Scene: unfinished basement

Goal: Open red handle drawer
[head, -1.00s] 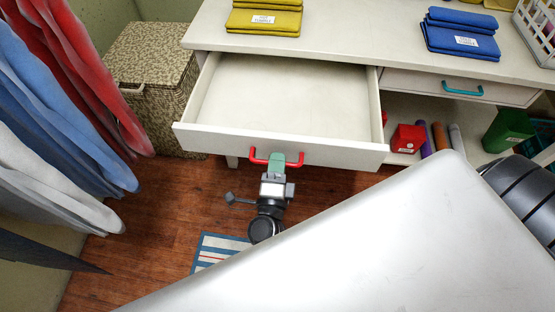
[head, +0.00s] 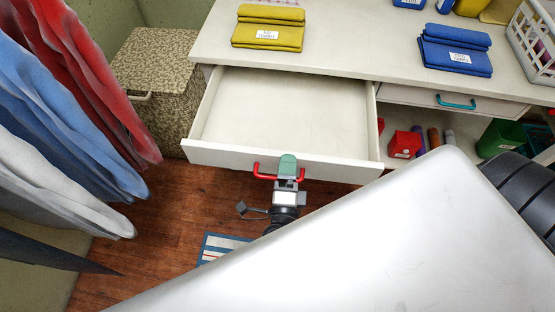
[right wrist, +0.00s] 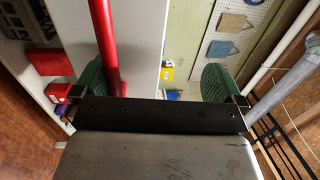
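The white drawer (head: 225,153) with the red handle (head: 262,172) is pulled well out of the white desk, and its inside is empty. My right gripper (head: 288,166) is at the middle of the handle, and its green fingertip covers part of the bar. In the right wrist view its two green fingers (right wrist: 153,83) are wide apart. The red handle (right wrist: 105,45) runs close beside the left finger there, on its inner side; whether they touch I cannot tell. My left gripper is not in view.
The desk top (head: 350,50) holds folded yellow cloths (head: 268,35) and blue cloths (head: 455,57). A closed drawer with a teal handle (head: 456,104) is at right. A patterned hamper (head: 155,85) stands left of the desk, near hanging clothes (head: 75,110). A striped mat (head: 220,246) lies on the floor.

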